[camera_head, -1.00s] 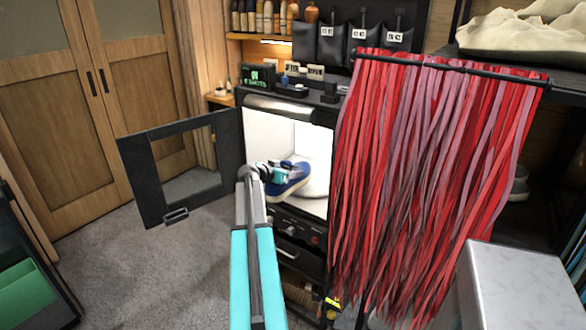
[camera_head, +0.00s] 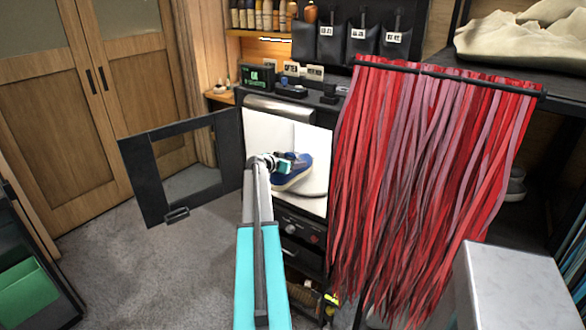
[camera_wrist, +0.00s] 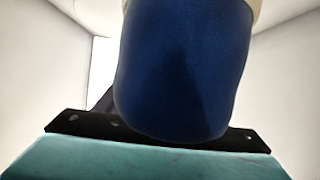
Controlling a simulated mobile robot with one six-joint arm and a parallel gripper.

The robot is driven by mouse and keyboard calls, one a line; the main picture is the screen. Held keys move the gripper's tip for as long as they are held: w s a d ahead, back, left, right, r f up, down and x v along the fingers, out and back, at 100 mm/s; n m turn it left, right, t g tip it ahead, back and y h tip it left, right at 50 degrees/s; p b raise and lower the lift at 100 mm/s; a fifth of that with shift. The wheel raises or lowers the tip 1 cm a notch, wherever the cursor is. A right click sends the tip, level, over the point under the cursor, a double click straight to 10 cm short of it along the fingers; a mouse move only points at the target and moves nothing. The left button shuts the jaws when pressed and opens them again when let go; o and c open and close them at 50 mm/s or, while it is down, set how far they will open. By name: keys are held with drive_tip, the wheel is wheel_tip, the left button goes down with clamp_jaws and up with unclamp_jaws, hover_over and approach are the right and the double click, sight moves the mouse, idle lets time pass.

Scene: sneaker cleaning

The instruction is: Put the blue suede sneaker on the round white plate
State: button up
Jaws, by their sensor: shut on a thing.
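The blue suede sneaker (camera_head: 292,173), with a pale sole, is inside the lit white box, at its opening in the head view. My gripper (camera_head: 286,163) is shut on it. In the wrist view the blue sneaker (camera_wrist: 185,65) fills the middle, close to the camera, and hides the fingertips.
The box's dark-framed door (camera_head: 188,165) stands open to the left. A curtain of red strips (camera_head: 430,190) hangs close on the right. A grey metal block (camera_head: 515,285) stands at the lower right. Carpet (camera_head: 130,270) is clear at the left.

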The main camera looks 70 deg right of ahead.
sight(280, 181)
drive_tip(key=shift+r, duration=0.1)
drive_tip(key=shift+w+d, duration=0.1)
drive_tip(key=shift+d, duration=0.35)
drive_tip(key=shift+f+p, duration=0.9)
drive_tip(key=shift+f, duration=0.95)
drive_tip(key=o, duration=1.5)
drive_tip(key=shift+c, duration=0.2)
drive_tip(key=shift+a, duration=0.1)
drive_tip(key=shift+b+v, duration=1.6)
drive_tip(key=shift+v, duration=4.35)
